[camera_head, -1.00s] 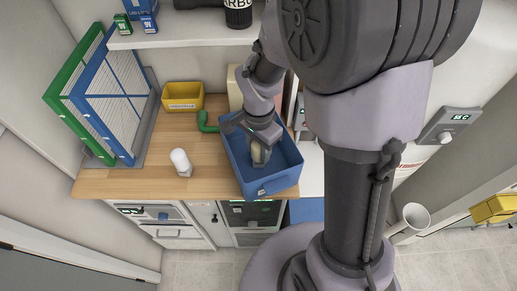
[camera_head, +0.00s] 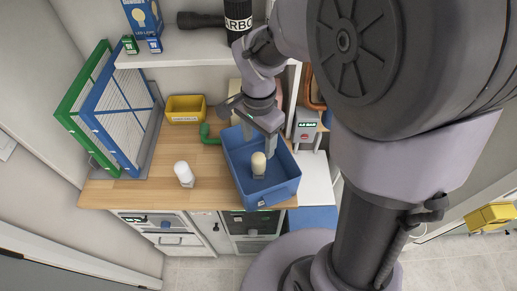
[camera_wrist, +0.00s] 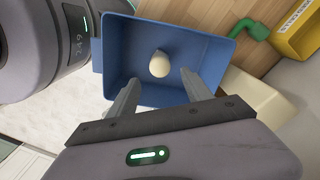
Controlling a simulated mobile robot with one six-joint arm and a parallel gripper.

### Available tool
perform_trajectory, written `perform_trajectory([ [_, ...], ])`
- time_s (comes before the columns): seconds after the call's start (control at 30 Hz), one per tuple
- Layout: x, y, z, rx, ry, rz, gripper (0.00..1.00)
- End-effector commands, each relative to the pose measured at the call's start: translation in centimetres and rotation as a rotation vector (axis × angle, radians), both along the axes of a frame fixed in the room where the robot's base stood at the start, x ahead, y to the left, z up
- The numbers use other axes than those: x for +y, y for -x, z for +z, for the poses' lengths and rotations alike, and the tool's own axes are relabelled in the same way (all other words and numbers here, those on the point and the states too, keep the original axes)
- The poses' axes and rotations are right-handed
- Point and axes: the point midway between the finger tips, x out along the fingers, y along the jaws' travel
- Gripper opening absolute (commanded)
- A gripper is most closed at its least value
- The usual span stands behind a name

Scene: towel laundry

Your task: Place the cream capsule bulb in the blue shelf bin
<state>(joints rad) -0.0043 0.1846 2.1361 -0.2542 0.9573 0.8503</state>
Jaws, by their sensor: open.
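The cream capsule bulb (camera_head: 258,164) stands inside the blue shelf bin (camera_head: 283,188), on its floor. In the wrist view the bulb (camera_wrist: 159,64) shows as a rounded cream shape inside the bin (camera_wrist: 186,35). My gripper (camera_head: 262,141) is open and empty over the back part of the bin, apart from the bulb. In the wrist view its two fingers (camera_wrist: 162,92) are spread wide, with the bulb beyond their tips. A white bulb (camera_head: 184,173) stands on the wooden counter left of the bin.
A yellow bin (camera_head: 185,108) and a green pipe piece (camera_head: 208,134) sit behind the counter's middle. Green and blue framed filters (camera_head: 118,112) stand at left. A shelf (camera_head: 180,55) with boxes and a black flashlight overhangs the back. The counter's front left is clear.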

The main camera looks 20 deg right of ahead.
Motion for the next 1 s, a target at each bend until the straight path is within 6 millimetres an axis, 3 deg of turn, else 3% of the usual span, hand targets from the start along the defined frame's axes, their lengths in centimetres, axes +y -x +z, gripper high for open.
perform_trajectory([
  [0.17,0.1,0.4,2.8,-0.024,-0.006,0.024,0.58],
  [0.23,0.6,1.7,5.2,-0.087,-0.022,0.1,0.58],
  [0.4,2.3,7.8,11.4,-0.336,-0.035,0.416,0.58],
  [0.5,3.1,10.9,13.0,-0.465,-0.012,0.578,0.58],
  [0.63,3.7,12.8,13.6,-0.548,0.018,0.69,0.58],
  [0.87,3.8,12.9,13.6,-0.555,0.021,0.704,0.58],
  [0.93,3.8,12.9,13.2,-0.555,0.021,0.703,0.58],
  [1.0,3.8,12.9,11.5,-0.555,0.021,0.703,0.58],
])
